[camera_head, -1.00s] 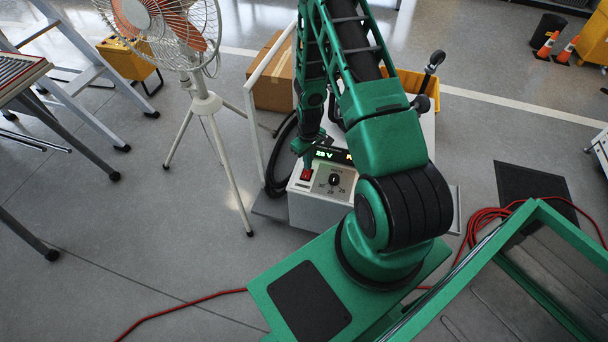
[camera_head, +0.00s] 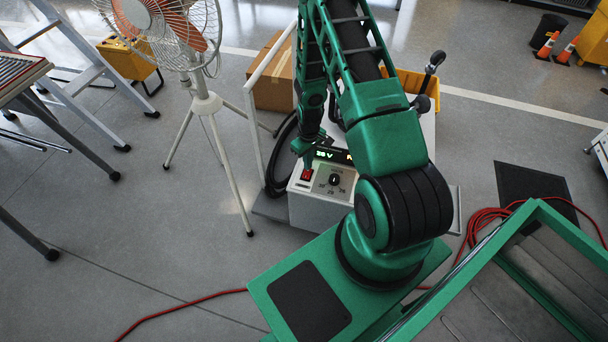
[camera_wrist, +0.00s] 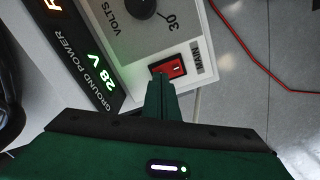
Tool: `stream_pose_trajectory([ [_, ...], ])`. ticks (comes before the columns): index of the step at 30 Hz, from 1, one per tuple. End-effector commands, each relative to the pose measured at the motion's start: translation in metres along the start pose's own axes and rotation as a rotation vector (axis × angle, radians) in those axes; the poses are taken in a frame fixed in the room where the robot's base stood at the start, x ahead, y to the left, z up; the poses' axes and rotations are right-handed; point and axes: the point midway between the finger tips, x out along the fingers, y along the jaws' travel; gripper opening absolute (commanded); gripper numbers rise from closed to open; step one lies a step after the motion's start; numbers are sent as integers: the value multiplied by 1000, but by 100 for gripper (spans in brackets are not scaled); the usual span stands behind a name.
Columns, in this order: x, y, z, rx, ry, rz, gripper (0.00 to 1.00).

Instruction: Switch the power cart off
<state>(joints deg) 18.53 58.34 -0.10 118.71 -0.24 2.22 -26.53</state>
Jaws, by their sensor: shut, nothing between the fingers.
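The power cart (camera_head: 306,208) is a white box with a sloped control panel, below and partly behind my arm in the head view. Its red MAIN rocker switch (camera_head: 307,175) sits at the panel's left; the wrist view shows the switch (camera_wrist: 174,69) close up. The GROUND POWER display (camera_wrist: 97,72) is lit and reads 28 V in green. A dark VOLTS knob (camera_wrist: 141,8) is beside it. My gripper (camera_wrist: 160,82) is shut and empty, its fingertips right at the switch's near edge. I cannot tell whether they touch it. In the head view my gripper (camera_head: 308,158) is just above the switch.
A fan (camera_head: 205,105) on a tripod stands left of the cart. The cart's white handle rail (camera_head: 257,120) and a coiled black cable (camera_head: 278,165) are close to the gripper's left. A cardboard box (camera_head: 272,82) is behind. A red cable (camera_head: 190,302) lies on the floor.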

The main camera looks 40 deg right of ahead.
Motion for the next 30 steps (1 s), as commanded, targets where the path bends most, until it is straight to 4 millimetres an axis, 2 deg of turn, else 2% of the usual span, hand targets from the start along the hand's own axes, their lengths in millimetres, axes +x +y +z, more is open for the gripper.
stream_pose_trajectory([
  [30, 13, 0, 0, 1, 0, 0, 0],
])
